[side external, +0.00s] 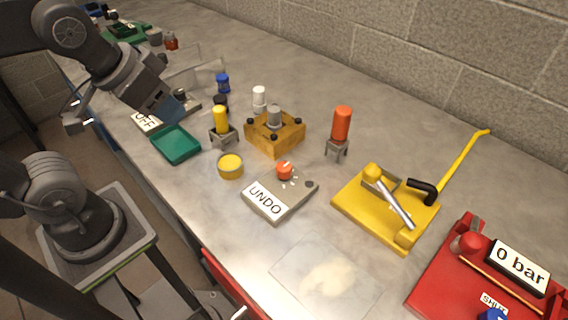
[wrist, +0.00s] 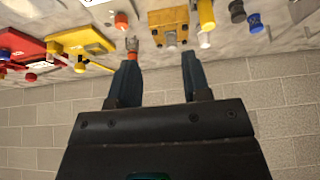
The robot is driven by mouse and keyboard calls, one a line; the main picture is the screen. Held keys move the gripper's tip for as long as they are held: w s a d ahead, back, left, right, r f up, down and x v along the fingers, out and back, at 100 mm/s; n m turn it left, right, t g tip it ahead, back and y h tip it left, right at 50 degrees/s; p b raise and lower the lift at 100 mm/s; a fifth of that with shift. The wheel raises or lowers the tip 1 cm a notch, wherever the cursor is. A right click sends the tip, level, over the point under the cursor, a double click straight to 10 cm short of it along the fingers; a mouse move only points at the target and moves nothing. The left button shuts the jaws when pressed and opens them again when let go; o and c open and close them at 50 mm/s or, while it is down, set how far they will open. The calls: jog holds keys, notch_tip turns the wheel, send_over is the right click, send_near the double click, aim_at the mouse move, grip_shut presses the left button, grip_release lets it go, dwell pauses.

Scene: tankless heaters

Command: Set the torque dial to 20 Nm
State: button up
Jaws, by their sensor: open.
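A grey plate (side external: 305,188) with an "UNDO" label (side external: 266,200) lies mid-bench in the side view. It carries an orange-red knob (side external: 285,170) with a white mark and small pale marks around it; this looks like the dial, but I cannot read any Nm value. The knob also shows at the top of the wrist view (wrist: 121,20). My gripper (side external: 158,107) is over the left part of the bench near the "OFF" sign (side external: 146,121), well apart from the knob. Its fingers (wrist: 158,80) are apart and empty in the wrist view.
An orange-handled tool (side external: 342,124) and a yellow-handled tool (side external: 220,120) stand upright in holders. A wooden block (side external: 274,136), yellow round tin (side external: 230,165) and green tray (side external: 176,144) are nearby. A yellow lever fixture (side external: 380,215) and red "0 bar" unit (side external: 480,270) are at right.

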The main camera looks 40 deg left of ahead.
jog(key=shift+o, duration=0.8)
jog(key=shift+w+r, duration=0.1)
jog(key=shift+o, duration=0.5)
jog(key=w+d+n+g, duration=0.3)
jog(key=w+d+n, duration=0.1)
jog(key=w+n, duration=0.4)
jog(key=shift+w+d, duration=0.35)
jog(key=shift+w, duration=0.2)
jog(key=n+g, duration=0.3)
jog(key=n, duration=0.4)
send_over(284, 166)
notch_tip(284, 166, down, 5)
notch_tip(284, 166, down, 13)
jog(key=shift+f, duration=0.2)
jog(key=c, duration=0.9)
